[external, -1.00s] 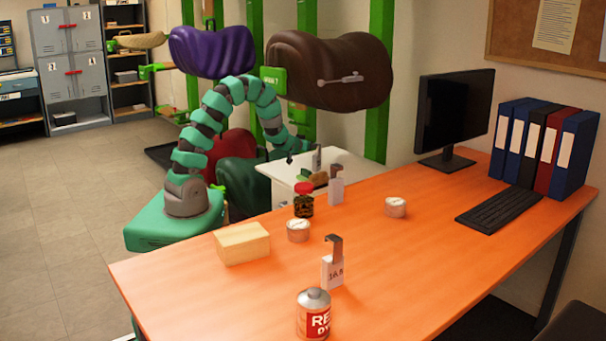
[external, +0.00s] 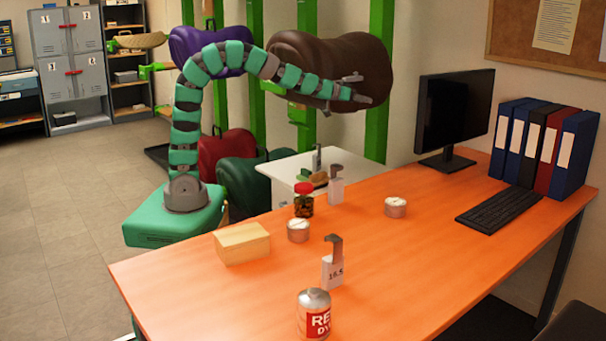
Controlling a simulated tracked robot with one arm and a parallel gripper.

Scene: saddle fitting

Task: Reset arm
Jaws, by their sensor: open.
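My green and grey arm rises from its base, arches over and reaches right. My gripper (external: 366,99) is at its end, small in view and open, with nothing seen between its fingers. It shows in front of the lower right part of the brown saddle (external: 318,62); I cannot tell how far apart they are. A grey metal piece (external: 351,78) shows against the saddle just above my gripper, partly hidden by my arm.
An orange desk (external: 430,250) holds a wooden block (external: 242,243), tins, a red-lidded jar (external: 304,200), tagged hooks, a monitor (external: 453,115), a keyboard and binders. Green posts (external: 380,40) stand behind. A purple saddle (external: 190,45) is partly behind my arm. Floor at left is clear.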

